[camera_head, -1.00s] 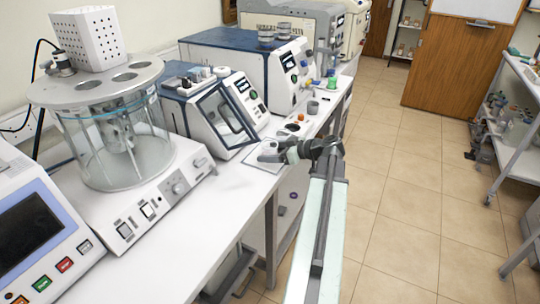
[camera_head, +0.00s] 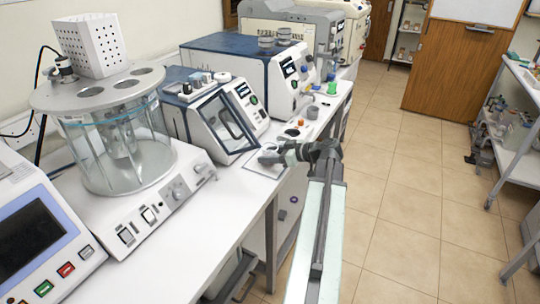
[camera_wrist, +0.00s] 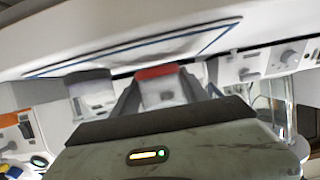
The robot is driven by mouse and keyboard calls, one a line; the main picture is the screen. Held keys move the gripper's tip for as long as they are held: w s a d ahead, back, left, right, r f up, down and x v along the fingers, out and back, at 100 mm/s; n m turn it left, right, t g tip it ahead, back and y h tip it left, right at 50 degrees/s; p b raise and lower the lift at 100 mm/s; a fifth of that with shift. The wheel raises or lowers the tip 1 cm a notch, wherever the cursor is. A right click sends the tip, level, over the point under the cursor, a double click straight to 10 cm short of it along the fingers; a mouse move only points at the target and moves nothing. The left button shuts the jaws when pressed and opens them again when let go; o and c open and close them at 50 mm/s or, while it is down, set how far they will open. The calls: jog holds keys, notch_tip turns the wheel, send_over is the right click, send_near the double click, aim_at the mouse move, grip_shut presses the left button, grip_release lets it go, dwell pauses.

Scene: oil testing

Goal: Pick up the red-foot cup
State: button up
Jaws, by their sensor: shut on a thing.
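The red-foot cup (camera_wrist: 160,92) shows in the wrist view as a pale grey body with a red band at its upper end in the picture. It sits between the two dark fingers of my gripper (camera_wrist: 160,98), which is shut on it. In the head view, my gripper (camera_head: 268,157) is at the front edge of the bench, before the instrument with the tilted glass door. The cup cannot be made out there.
A grey cup (camera_wrist: 92,92) stands close beside my gripper in the wrist view. In the head view, the white bench (camera_head: 215,200) carries a glass-vessel instrument (camera_head: 125,155) and the glass-door instrument (camera_head: 215,115). A small grey cup (camera_head: 312,112) stands farther back. The tiled floor (camera_head: 410,200) right is clear.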

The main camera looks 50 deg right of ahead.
notch_tip(320, 180, up, 3)
jog(key=shift+f+p, duration=0.2)
jog(key=shift+p, duration=0.8)
jog(key=s+d, duration=0.2)
jog(key=s, duration=0.5)
jog(key=s+d+r+p, duration=0.1)
jog(key=s+d, duration=0.1)
jog(key=s, duration=0.6)
jog(key=shift+s+d, duration=0.15)
jog(key=shift+d, duration=0.2)
jog(key=shift+r, duration=0.1)
